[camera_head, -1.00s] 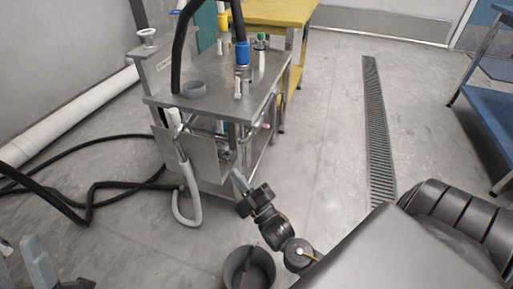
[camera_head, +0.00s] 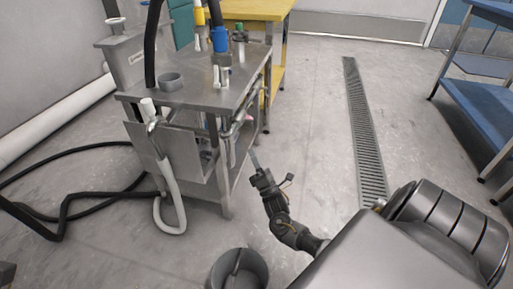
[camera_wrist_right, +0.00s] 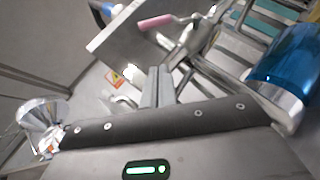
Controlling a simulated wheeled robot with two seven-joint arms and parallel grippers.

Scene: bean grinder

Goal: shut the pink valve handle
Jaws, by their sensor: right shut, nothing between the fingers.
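The pink valve handle (camera_wrist_right: 155,22) shows near the top of the right wrist view, on a metal pipe fitting. In the head view it is a small pink spot (camera_head: 249,118) on the right side of the steel machine cart (camera_head: 190,95). My right gripper (camera_head: 254,158) is at the cart's right side, below the handle and apart from it. In the right wrist view its fingers (camera_wrist_right: 158,78) are together and empty, pointing up toward the area below the handle. My left gripper is not in view.
A blue cylinder (camera_wrist_right: 285,65) is at the right of the wrist view. Black hoses (camera_head: 70,195) lie at left. A blue shelf (camera_head: 480,110) is at far right. The floor around the drain grate (camera_head: 365,140) is clear.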

